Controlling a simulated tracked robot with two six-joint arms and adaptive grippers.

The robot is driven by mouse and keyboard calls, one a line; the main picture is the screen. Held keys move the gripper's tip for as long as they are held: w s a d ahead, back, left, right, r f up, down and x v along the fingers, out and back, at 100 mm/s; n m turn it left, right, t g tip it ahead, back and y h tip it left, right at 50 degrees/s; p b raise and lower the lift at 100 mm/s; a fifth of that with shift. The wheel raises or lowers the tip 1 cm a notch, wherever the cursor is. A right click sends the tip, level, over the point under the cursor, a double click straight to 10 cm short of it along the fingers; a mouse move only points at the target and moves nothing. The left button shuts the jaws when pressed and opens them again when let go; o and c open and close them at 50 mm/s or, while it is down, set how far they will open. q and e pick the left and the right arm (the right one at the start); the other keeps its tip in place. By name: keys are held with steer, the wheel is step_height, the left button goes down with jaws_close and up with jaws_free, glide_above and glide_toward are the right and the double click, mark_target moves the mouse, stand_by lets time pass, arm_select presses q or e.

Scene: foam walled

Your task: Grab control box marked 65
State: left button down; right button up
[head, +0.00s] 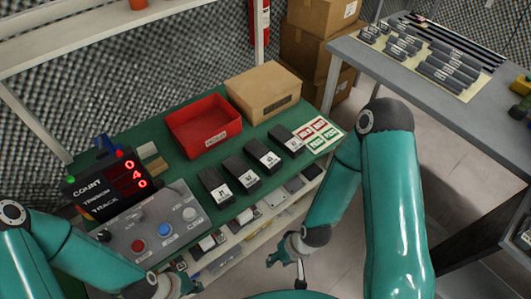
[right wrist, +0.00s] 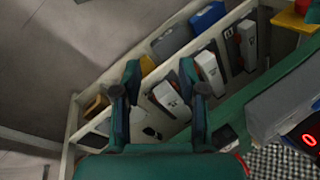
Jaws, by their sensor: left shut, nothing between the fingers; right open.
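A row of several dark control boxes with white labels stands on the green bench; the nearest-left one (head: 215,187), the others (head: 240,174), (head: 263,156) and (head: 287,141) run up to the right. Their label numbers are too small to read surely, so I cannot tell which is 65. More pale boxes with labels lie on the shelf below; one shows in the right wrist view (right wrist: 165,95). My right gripper (head: 286,266) is open and empty in front of the shelf; its fingers also show in the right wrist view (right wrist: 160,92). My left gripper (head: 188,284) is shut and empty at the lower left.
A red tray (head: 203,125) and a cardboard box (head: 263,92) stand at the back of the bench. A counter display (head: 105,184) and grey button panel (head: 155,223) are at the left. Red and green cards (head: 318,134) lie at the right end. A grey table (head: 400,78) stands right.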

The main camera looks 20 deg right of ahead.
steer(key=shift+o, duration=0.3)
steer(key=shift+o, duration=1.3)
steer(key=shift+d, duration=0.1)
steer(key=shift+o, duration=1.3)
steer(key=shift+w+d+f+m+b, duration=0.1)
steer(key=shift+d+f+m+b, duration=0.15)
steer(key=shift+m+b, duration=0.1)
steer(key=o, duration=0.5)
steer(key=d+f+m+b, duration=0.1)
steer(key=d+m+b, duration=0.1)
steer(key=m+b, duration=0.1)
steer(key=d+f+m+b, duration=0.1)
steer(key=m, duration=0.1)
steer(key=shift+w+d+f+g+h, duration=0.3)
steer(key=shift+w+d, duration=0.05)
steer(key=m+t+y+b, duration=0.2)
steer(key=m+t+b, duration=1.1)
steer(key=m, duration=1)
glide_toward(264, 154)
steer(key=shift+g+y, duration=0.3)
steer(key=shift+g, duration=0.1)
steer(key=x, duration=0.1)
steer(key=b+x, duration=0.1)
steer(key=x, duration=0.1)
steer(key=b+x, duration=0.1)
steer(key=shift+w+a+r, duration=0.15)
steer(key=shift+w, duration=0.3)
steer(key=shift+d+x, duration=0.2)
steer(key=shift+x, duration=2.85)
